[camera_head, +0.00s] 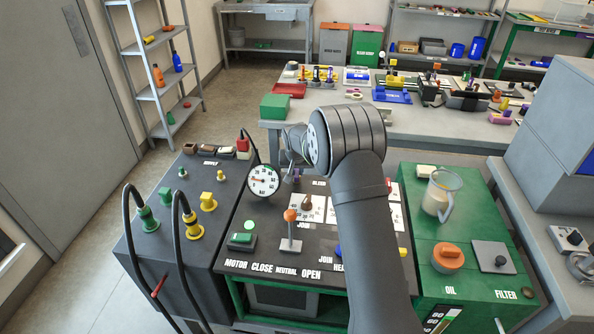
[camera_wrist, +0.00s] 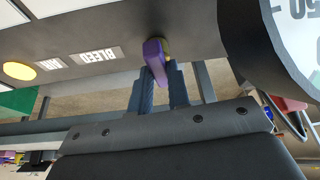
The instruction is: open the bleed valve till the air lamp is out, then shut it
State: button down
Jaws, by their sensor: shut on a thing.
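The bleed valve has a purple lever (camera_wrist: 155,55) on a brass-coloured stem, below the dark panel edge in the wrist view. My gripper (camera_wrist: 160,82) is shut on this lever, with one dark finger on each side of it. The white BLEED label (camera_wrist: 97,57) appears upside down beside it. Further left is the AIR label (camera_wrist: 51,64), and by it the round air lamp (camera_wrist: 19,71), which looks yellow and lit. In the head view a bit of purple (camera_head: 296,175) shows by the gripper; my arm hides most of that area and the air lamp.
A round dial gauge (camera_head: 264,181) stands close beside the gripper. An orange-knobbed lever (camera_head: 290,230) rises from the panel in front. Black hoses arch from the green (camera_head: 148,218) and yellow (camera_head: 193,229) fittings at left. A glass jug (camera_head: 440,194) stands on the green cabinet at right.

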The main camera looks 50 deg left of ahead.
jog(key=shift+m, duration=0.4)
jog(key=c, duration=1.4)
grip_release()
jog(key=shift+o, duration=0.2)
jog(key=v, duration=1.7)
jog(key=shift+s+r, duration=0.2)
jog(key=shift+a+f, duration=0.1)
jog(key=x, duration=1.7)
jog(key=shift+w+f, duration=0.1)
jog(key=shift+w, duration=0.1)
